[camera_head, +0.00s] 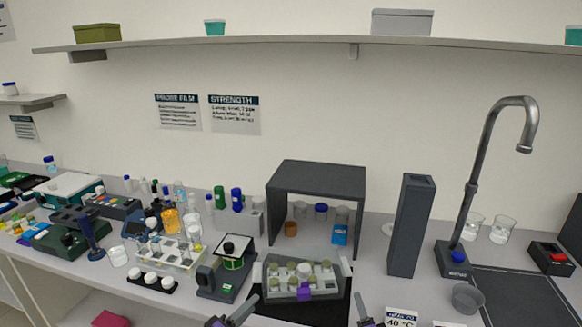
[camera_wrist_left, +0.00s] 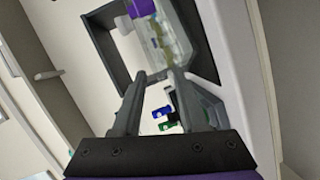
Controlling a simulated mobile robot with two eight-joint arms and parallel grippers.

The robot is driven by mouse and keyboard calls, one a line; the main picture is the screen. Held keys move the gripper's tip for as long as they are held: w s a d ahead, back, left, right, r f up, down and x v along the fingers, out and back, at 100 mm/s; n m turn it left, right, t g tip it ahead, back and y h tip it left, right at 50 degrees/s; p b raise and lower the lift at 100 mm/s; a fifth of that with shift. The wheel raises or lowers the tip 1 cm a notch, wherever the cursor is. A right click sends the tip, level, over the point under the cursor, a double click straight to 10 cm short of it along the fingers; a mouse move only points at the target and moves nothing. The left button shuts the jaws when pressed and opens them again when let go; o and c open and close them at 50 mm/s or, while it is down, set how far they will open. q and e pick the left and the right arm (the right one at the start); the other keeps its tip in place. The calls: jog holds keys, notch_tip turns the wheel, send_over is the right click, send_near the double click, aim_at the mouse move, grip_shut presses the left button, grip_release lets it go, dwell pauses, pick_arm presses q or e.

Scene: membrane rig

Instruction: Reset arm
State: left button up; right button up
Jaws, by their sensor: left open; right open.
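My left gripper (camera_head: 236,312) shows at the bottom edge of the head view, left of the grey rack. In the left wrist view its two fingers (camera_wrist_left: 158,76) stand apart with nothing between them. My right gripper (camera_head: 366,312) is only partly in view at the bottom edge, right of the rack; its jaws are open and I see nothing held. The grey rack (camera_head: 276,290) has several white and greenish caps in it and a purple part (camera_head: 305,288) at its front. Both grippers appear apart from the rack.
A dark open-fronted box (camera_head: 318,172) stands behind the rack. A tall dark column (camera_head: 409,226) and a tap (camera_head: 470,190) stand to the right, with a grey bowl (camera_head: 467,299) near the front. Racks, bottles and a small stand (camera_head: 226,283) crowd the left bench.

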jog(key=s+n+g, duration=0.1)
jog(key=s, duration=0.1)
jog(key=s+n+g, duration=0.1)
jog(key=s+n, duration=0.1)
jog(key=s, duration=0.1)
jog(key=shift+s+d+r+g, duration=0.1)
jog(key=shift+s+r+g, duration=0.1)
jog(key=shift+s+g, duration=0.1)
pick_arm(q)
jog(key=s+d+f+m+g+y, duration=0.15)
jog(key=s+m+g, duration=0.4)
jog(key=s, duration=0.85)
jog(key=s+a+f+m+g+y, duration=0.3)
jog(key=s+a+y, duration=0.4)
jog(key=s, duration=0.6)
jog(key=shift+s+a, duration=0.35)
jog(key=shift+a, duration=0.45)
pick_arm(e)
jog(key=s+f+n+g, duration=0.2)
jog(key=s+n+g, duration=0.2)
jog(key=s, duration=0.7)
jog(key=s+f+n+g, duration=0.2)
jog(key=s+n, duration=0.5)
jog(key=s, duration=0.5)
jog(key=shift+a+g, duration=0.4)
jog(key=shift+g, duration=0.5)
pick_arm(q)
jog(key=shift+f, duration=0.1)
pick_arm(e)
jog(key=shift+c, duration=0.2)
